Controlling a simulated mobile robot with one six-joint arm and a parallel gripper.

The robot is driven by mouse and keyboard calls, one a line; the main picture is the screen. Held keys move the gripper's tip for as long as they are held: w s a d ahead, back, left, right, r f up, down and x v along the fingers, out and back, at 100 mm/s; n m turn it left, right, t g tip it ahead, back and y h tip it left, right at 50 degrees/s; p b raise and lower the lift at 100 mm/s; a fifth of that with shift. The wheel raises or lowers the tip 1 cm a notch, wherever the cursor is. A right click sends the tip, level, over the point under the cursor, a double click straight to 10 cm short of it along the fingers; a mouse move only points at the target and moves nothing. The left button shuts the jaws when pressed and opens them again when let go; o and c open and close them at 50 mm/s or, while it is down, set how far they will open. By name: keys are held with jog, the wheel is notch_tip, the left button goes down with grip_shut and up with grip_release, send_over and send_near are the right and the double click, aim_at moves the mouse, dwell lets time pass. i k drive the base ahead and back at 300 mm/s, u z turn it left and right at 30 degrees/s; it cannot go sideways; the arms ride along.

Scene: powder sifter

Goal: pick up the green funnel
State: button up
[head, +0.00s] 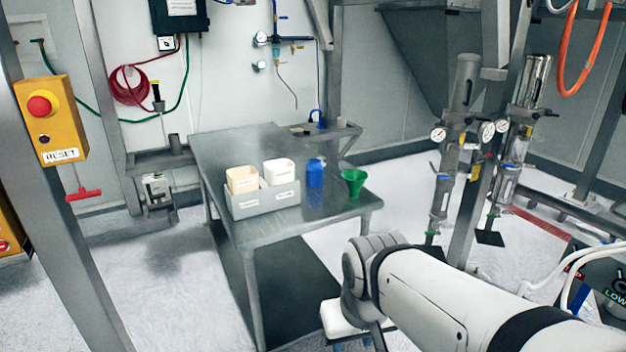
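The green funnel (354,181) stands upright with its wide mouth up near the right edge of the grey metal table (225,150). A blue bottle (315,173) stands just left of it, a small gap apart. My arm reaches in from the lower right, in front of the table and well short of the funnel. The fingers of my gripper are not clearly visible; only white wrist parts and a dark piece show at the bottom edge.
A grey tray (264,203) with two pale tubs (243,180) sits on the table left of the bottle. Steel posts and pipe assemblies with gauges (438,134) stand to the right. A yellow reset box (50,120) is on a post at left. The table's back half is mostly bare.

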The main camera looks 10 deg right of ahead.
aim_at(354, 185)
jog(key=z, duration=0.05)
jog(key=i, duration=1.25)
jog(key=z, duration=0.1)
